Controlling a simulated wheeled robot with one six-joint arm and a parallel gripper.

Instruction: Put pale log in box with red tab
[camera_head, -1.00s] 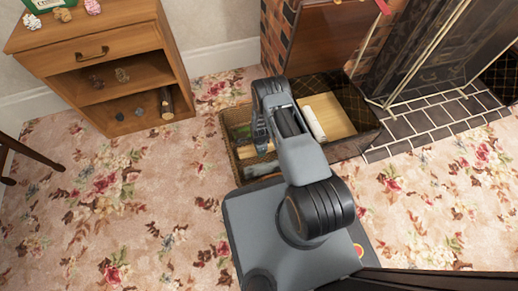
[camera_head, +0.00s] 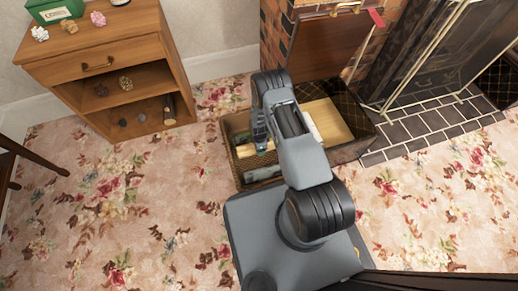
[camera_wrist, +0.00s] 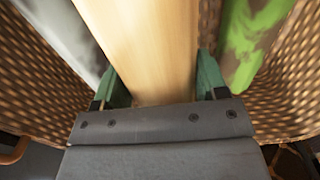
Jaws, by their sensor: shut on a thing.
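The pale log (camera_wrist: 140,35) is between the green fingers of my gripper (camera_wrist: 160,85) in the wrist view. My gripper is shut on it. In the head view my gripper (camera_head: 262,140) is over the left part of a wicker container (camera_head: 238,172), mostly hidden by my arm. A red tab (camera_head: 376,17) shows at the top of a raised wooden lid (camera_head: 322,50). Below that lid is an open box (camera_head: 352,153) with a pale flat floor (camera_head: 328,118) and a whitish log (camera_head: 313,128) inside. My arm hides where the container and the box meet.
In the wrist view a grey log (camera_wrist: 60,30) lies left of the pale log and a green mossy log (camera_wrist: 248,40) lies right, close beside the fingers. A wooden cabinet (camera_head: 110,60) stands left, the brick hearth (camera_head: 425,130) right. Flowered carpet (camera_head: 120,210) is open at lower left.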

